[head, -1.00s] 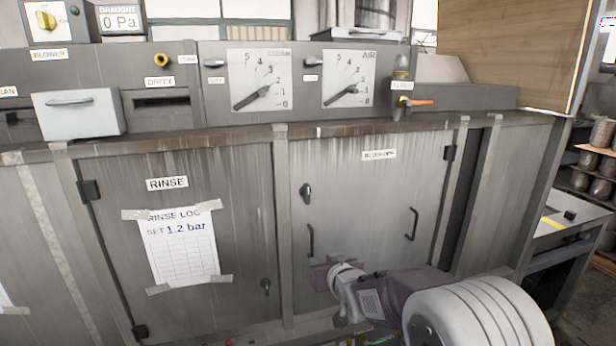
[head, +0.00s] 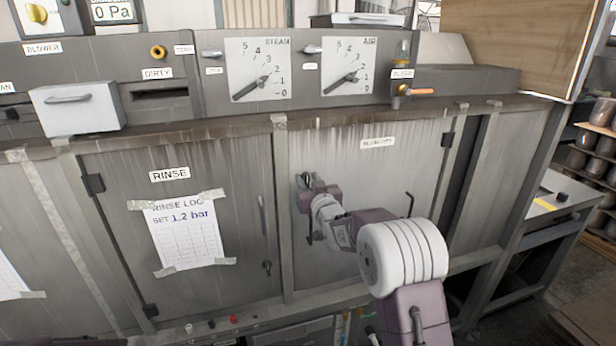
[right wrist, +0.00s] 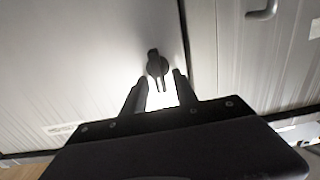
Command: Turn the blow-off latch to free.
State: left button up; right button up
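The blow-off latch (head: 304,179) is a small dark turn-handle at the upper left of the grey blow-off door (head: 385,175), mostly covered by my gripper in the head view. In the right wrist view the latch (right wrist: 157,66) shows clearly, with a rounded hub and a narrow lever. My right gripper (head: 312,188) is in front of the latch. In the right wrist view its two dark fingers (right wrist: 160,77) are apart, one on each side of the lever's narrow end. I cannot tell whether they touch it. My left gripper is not in view.
The rinse door (head: 110,215) with a taped paper log (head: 185,233) is on the left, past a post (head: 282,210). A bar handle (head: 409,203) stands out from the blow-off door. A shelf of pots (head: 600,150) is at right.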

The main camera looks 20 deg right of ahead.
jog(key=shift+s, duration=0.1)
grip_shut()
jog(key=shift+d+f+m+b, duration=0.15)
jog(key=shift+f+m+b, duration=0.05)
jog(key=shift+m+b, duration=0.7)
jog(key=m+b, duration=0.1)
jog(key=m, duration=0.4)
jog(key=m+b, duration=0.1)
jog(key=m, duration=0.4)
jog(key=d+f+m+b, duration=0.1)
jog(key=m, duration=0.5)
jog(key=shift+d+f, duration=0.1)
